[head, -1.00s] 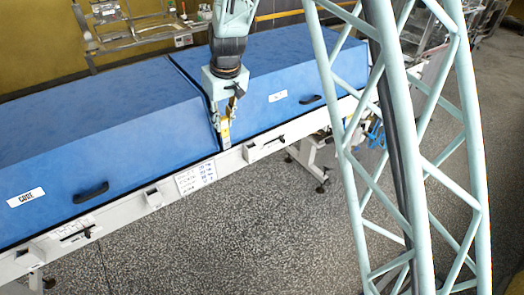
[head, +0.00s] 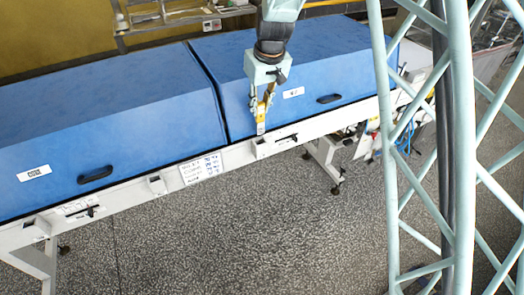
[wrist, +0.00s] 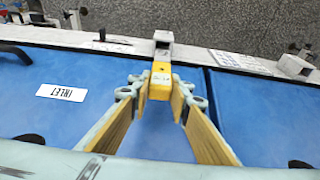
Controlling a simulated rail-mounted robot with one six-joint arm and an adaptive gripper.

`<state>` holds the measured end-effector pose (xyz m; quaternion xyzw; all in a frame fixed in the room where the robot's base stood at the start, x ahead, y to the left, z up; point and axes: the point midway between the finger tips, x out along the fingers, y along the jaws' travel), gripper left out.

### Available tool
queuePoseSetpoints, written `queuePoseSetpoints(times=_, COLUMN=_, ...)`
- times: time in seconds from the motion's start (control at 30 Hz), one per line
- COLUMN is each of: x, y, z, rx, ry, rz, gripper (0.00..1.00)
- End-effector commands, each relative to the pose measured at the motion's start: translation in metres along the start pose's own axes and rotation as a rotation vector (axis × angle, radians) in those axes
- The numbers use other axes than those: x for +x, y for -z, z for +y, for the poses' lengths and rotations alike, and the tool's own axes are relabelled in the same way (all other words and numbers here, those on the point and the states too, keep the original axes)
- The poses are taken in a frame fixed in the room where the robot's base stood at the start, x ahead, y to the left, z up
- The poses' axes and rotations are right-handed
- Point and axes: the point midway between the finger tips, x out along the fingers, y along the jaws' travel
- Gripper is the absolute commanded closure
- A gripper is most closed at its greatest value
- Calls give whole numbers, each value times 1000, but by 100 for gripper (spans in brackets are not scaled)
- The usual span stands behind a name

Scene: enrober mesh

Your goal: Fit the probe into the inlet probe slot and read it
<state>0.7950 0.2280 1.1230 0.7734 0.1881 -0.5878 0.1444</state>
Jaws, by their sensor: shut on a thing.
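My gripper (head: 262,112) points down at the front edge of the blue covers and is shut on the yellow probe (wrist: 160,80). The probe hangs upright between the fingers, with a small display on its face too small to read. Its lower end (head: 261,127) lies just above or at a white box-shaped slot bracket (head: 258,149) on the rail below the right cover. The wrist view shows this bracket (wrist: 163,37) straight past the probe's end. I cannot tell whether the tip is inside. The "INLET" label (wrist: 62,92) is on the cover beside it.
The white rail (head: 120,197) runs along the front of the covers. Another bracket (head: 154,185) and a written card (head: 201,168) sit farther left. Cover handles (head: 95,174) stick out. A pale lattice frame (head: 460,150) stands at right. The floor in front is clear.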

Motion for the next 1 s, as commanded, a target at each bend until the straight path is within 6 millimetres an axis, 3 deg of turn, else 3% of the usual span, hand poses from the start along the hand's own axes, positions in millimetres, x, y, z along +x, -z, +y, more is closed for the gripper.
queuePoseSetpoints(times=0.27, x=3, y=-1, z=0, rx=0, ry=0, rz=0, gripper=100)
queuePoseSetpoints(times=0.73, x=51, y=-15, z=0, rx=1, ry=0, rz=-2, gripper=100)
queuePoseSetpoints(times=1.0, x=60, y=-16, z=0, rx=0, ry=0, rz=1, gripper=100)
